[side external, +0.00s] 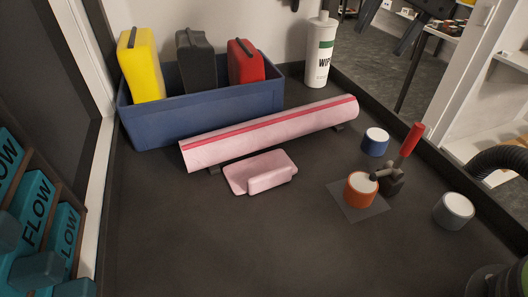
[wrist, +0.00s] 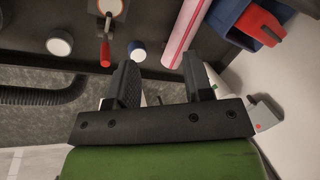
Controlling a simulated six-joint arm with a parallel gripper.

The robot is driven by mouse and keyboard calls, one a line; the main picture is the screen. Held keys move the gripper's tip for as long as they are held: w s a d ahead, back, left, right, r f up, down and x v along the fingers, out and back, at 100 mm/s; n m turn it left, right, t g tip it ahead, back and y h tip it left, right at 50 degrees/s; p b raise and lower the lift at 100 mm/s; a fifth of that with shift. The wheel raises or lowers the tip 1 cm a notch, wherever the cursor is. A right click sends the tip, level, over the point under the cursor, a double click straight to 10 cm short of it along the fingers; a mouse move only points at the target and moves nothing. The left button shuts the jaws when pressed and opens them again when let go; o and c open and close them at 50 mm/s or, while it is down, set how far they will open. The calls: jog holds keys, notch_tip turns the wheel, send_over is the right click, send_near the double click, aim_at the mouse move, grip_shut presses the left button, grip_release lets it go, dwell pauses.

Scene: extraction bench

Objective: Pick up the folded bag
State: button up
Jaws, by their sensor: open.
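The folded bag (side external: 262,174) is pink and lies on the dark bench in front of a long pink roll (side external: 270,133), which has a darker pink stripe. I do not see the bag in the wrist view. My gripper (wrist: 160,75) is open with nothing between its fingers. In the side view its dark fingers (side external: 391,24) show at the top right, high above the bench's far edge and well away from the bag. The roll also shows beyond the fingers in the wrist view (wrist: 186,32).
A blue bin (side external: 210,115) with yellow, black and red containers stands behind the roll. A white wipes bottle (side external: 320,52) stands beside it. An orange-sided cylinder (side external: 360,190), a red-handled tool (side external: 411,139), a blue cap (side external: 375,142) and a grey one (side external: 453,210) sit right. The front bench is clear.

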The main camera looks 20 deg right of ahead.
jog(key=w+a+f+m+g, duration=0.1)
jog(key=w+a+f+m, duration=0.1)
jog(key=w+a+f, duration=0.3)
jog(key=m+g+h, duration=0.2)
jog(key=m, duration=0.2)
send_over(283, 167)
notch_tip(283, 167, down, 13)
jog(key=f, duration=0.4)
jog(key=shift+w+a, duration=0.1)
jog(key=shift+a, duration=0.1)
jog(key=f, duration=0.6)
jog(key=shift+d, duration=0.2)
grip_shut()
